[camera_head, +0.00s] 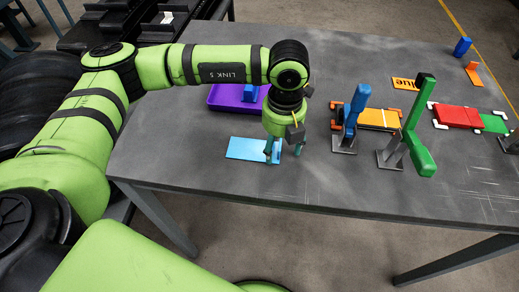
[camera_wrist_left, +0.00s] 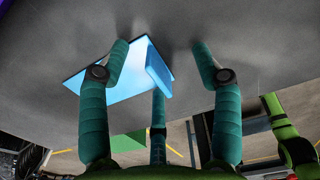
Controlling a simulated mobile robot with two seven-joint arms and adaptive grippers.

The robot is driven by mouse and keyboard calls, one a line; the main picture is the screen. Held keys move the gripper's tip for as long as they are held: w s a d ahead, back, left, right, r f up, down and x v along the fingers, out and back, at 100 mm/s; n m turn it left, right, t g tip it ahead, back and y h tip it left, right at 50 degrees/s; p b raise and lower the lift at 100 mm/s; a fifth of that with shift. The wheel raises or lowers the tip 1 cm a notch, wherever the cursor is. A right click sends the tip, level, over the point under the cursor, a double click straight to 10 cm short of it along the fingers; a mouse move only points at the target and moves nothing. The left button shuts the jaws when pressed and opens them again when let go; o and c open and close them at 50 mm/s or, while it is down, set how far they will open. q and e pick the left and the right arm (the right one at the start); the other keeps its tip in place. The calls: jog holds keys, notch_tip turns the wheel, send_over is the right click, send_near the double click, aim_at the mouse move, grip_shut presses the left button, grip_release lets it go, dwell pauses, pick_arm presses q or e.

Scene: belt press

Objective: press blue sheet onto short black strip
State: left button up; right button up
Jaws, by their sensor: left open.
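The blue sheet (camera_head: 245,149) lies flat on the table, left of my left gripper (camera_head: 284,154). In the left wrist view the sheet (camera_wrist_left: 112,88) has an upright blue tab (camera_wrist_left: 157,70) at one side. My left gripper's spread teal fingers (camera_wrist_left: 160,62) are around this tab in that view; I cannot tell whether any finger touches it. The gripper is open and points down at the sheet's right end. I cannot clearly make out the short black strip. My right gripper is not in view.
A purple tray (camera_head: 222,98) holding a blue block stands behind my left gripper. To the right are a blue lever (camera_head: 354,108), a yellow-orange sheet (camera_head: 379,118), a green lever (camera_head: 419,125) and a red sheet (camera_head: 458,114). The front table edge is clear.

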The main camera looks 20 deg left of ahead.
pick_arm(q)
grip_shut()
jog(key=shift+r, duration=0.15)
jog(key=shift+r+p, duration=0.85)
jog(key=shift+r, duration=1.05)
